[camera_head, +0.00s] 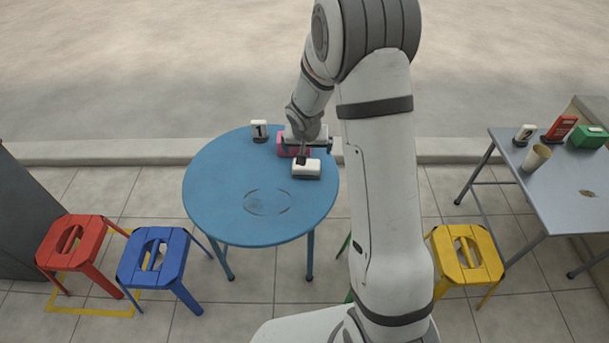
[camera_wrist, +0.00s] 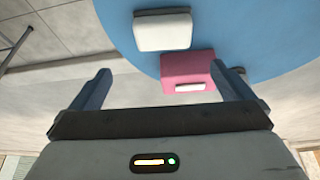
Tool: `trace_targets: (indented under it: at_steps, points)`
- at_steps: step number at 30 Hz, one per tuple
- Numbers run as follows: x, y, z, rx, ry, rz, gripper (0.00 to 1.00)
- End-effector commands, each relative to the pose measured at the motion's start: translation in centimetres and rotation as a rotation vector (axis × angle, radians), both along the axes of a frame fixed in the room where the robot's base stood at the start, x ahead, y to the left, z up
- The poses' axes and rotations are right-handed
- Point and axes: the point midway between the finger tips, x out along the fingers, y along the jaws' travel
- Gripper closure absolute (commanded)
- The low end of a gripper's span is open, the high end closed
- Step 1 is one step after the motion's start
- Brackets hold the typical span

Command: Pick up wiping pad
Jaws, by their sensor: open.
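A white block with rounded edges (camera_head: 307,170), which looks like the wiping pad, lies on the round blue table (camera_head: 230,195) near its right edge. It also shows in the wrist view (camera_wrist: 162,31), at the top and beyond my fingertips. My gripper (camera_head: 316,152) is over the table's far right edge, just behind the white block. In the wrist view my gripper (camera_wrist: 160,72) has its two fingers wide apart with nothing held between them. A pink box with a white label (camera_wrist: 187,70) lies close to the white block, partly hidden by the right finger.
A white number stand (camera_head: 260,131) is at the table's far edge. The table's front and left are clear. Red (camera_head: 72,245), blue (camera_head: 157,258) and yellow (camera_head: 466,254) stools stand around. A grey table (camera_head: 560,185) at right holds a cup (camera_head: 536,157) and other items.

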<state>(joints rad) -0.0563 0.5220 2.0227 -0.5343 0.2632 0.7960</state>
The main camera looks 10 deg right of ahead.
Motion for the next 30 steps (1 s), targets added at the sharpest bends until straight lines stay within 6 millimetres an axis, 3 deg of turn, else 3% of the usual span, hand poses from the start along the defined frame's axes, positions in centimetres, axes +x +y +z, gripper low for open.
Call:
trace_targets:
  at_steps: [1, 3, 16, 24, 30]
  points:
    - [0.5, 0.2, -2.0, 0.006, -0.001, 0.0, 0.0]
    - [0.9, 0.4, -3.2, 0.013, -0.003, -0.002, 0.0]
    - [2.3, 0.1, -7.2, 0.019, -0.007, -0.005, 0.0]
    - [3.3, -0.5, -10.9, 0.018, -0.006, -0.005, 0.0]
    - [3.5, -0.6, -11.1, 0.02, -0.007, -0.006, 0.0]
